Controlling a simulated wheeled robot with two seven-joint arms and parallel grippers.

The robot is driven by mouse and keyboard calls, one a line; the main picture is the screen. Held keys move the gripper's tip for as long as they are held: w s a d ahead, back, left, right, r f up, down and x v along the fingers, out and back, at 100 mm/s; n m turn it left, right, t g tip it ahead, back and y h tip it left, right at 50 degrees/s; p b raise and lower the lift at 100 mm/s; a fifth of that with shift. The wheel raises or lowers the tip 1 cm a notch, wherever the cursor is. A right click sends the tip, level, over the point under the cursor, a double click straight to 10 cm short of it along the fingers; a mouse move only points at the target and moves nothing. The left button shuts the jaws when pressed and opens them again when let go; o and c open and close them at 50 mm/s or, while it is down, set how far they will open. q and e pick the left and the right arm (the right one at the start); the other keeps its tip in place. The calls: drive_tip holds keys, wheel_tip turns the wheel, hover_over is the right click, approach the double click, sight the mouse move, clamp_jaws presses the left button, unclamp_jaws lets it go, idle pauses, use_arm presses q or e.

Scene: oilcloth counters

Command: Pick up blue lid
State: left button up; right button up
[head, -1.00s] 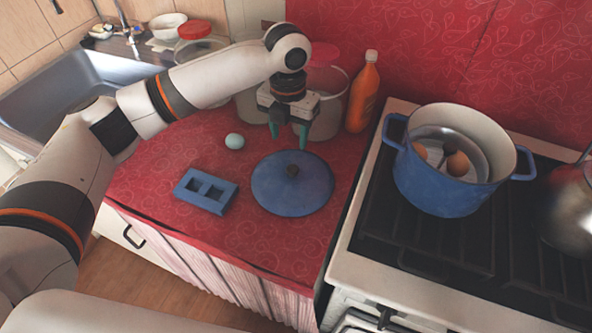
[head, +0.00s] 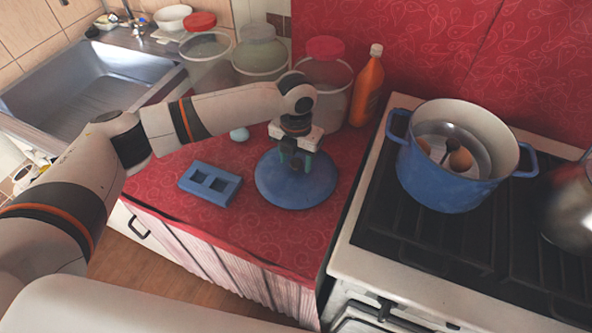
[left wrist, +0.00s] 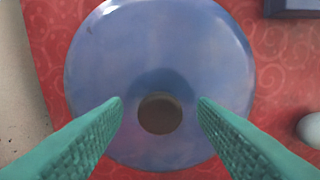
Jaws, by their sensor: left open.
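The round blue lid (head: 299,195) lies flat on the red patterned counter, left of the stove. In the left wrist view the lid (left wrist: 160,50) fills the middle, and its dark round knob (left wrist: 160,113) shows between my fingers. My left gripper (head: 297,165) is over the lid, pointing down, and hides the knob in the head view. Its green fingertips (left wrist: 160,103) are open on either side of the knob, with gaps on both sides. Their exact height above the lid is hard to tell. My right gripper is not in view.
Lidded jars (head: 325,85) and an orange bottle (head: 366,90) stand behind.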

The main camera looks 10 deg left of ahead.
use_arm(q)
clamp_jaws()
drive_tip(key=shift+r, duration=0.2)
